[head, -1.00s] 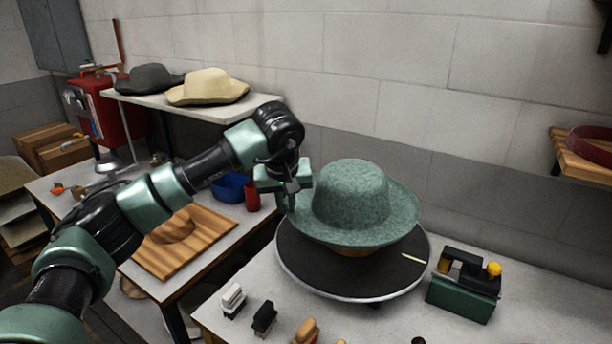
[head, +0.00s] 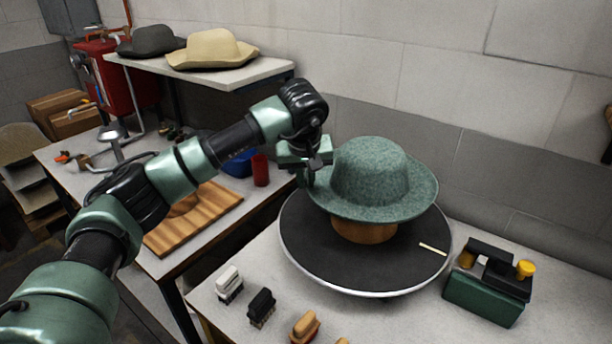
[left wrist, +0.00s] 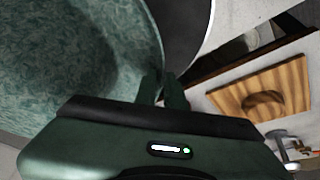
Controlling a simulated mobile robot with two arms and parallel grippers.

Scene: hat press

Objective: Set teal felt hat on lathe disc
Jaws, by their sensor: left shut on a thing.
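The teal felt hat (head: 370,172) is upright over the lathe disc (head: 318,250), a round black disc with a pale metal rim. A brown wooden block (head: 363,230) shows below the hat's brim, on the disc. I cannot tell whether the hat rests on the block. My left gripper (head: 310,178) is shut on the left edge of the brim. In the left wrist view the hat (left wrist: 70,60) fills the upper left and the gripper's fingers (left wrist: 168,92) meet at the brim edge. My right gripper is not in view.
A green box with a black top (head: 487,295) stands right of the disc. Several brushes (head: 262,305) stand along the front. A wooden board (head: 195,220) lies on the left bench. A cream hat (head: 212,50) and a dark hat (head: 150,40) lie on the shelf behind.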

